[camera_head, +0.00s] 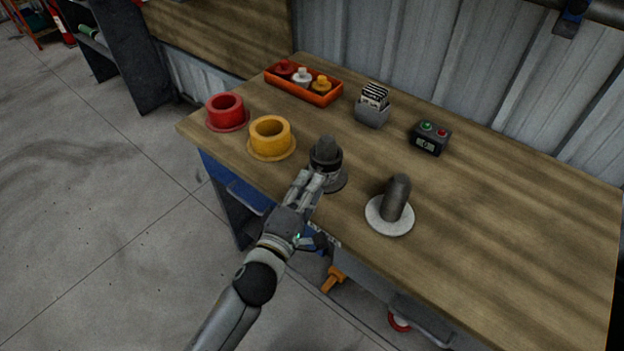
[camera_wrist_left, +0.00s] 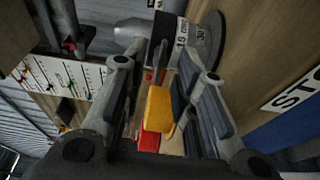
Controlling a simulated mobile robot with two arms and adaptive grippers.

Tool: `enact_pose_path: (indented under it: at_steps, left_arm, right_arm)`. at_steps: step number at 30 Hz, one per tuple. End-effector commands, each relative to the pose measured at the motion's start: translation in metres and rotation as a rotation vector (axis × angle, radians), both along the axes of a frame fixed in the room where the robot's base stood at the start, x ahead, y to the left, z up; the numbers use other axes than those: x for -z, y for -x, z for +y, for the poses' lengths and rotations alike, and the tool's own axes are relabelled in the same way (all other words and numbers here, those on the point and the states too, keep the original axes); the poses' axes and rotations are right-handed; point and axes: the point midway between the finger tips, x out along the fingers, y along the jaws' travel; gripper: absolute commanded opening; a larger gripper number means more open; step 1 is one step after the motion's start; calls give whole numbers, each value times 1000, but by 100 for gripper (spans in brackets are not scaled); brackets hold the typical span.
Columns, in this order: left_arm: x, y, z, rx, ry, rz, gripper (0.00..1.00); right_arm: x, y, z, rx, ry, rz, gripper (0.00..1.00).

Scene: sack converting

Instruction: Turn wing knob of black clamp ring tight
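The black clamp ring (camera_head: 326,160) sits around a dark grey rounded post on a grey round base (camera_head: 335,182), near the table's front edge. In the left wrist view, a dark cylindrical part with a white label (camera_wrist_left: 182,32) shows at the top. My left gripper (camera_head: 316,180) reaches in from the front, with its fingers close to the ring. In the wrist view, its fingers (camera_wrist_left: 160,78) stand apart, with a thin grey upright piece, possibly the wing knob (camera_wrist_left: 158,58), near the gap. I cannot tell whether they touch it. My right gripper is out of view.
A grey post on a white disc (camera_head: 390,224) stands to the right. Yellow (camera_head: 270,138) and red (camera_head: 226,112) collars stand to the left. An orange tray (camera_head: 318,99), a card holder (camera_head: 372,116) and a button box (camera_head: 430,138) are farther back. The right of the table is clear.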

Motion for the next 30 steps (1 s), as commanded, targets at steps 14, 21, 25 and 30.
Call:
enact_pose_path:
  at_steps: [14, 21, 25, 30]
  left_arm:
    - [0, -19, -9, 0, 0, 1, 27]
    - [0, -19, -9, 0, 0, 1, 8]
    - [0, -19, -8, 0, 0, 1, 0]
    - [1, -19, -8, 0, -1, 1, 0]
  right_arm:
    - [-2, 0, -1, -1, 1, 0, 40]
    - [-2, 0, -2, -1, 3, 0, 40]
    - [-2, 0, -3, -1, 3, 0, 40]
    - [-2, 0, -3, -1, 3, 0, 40]
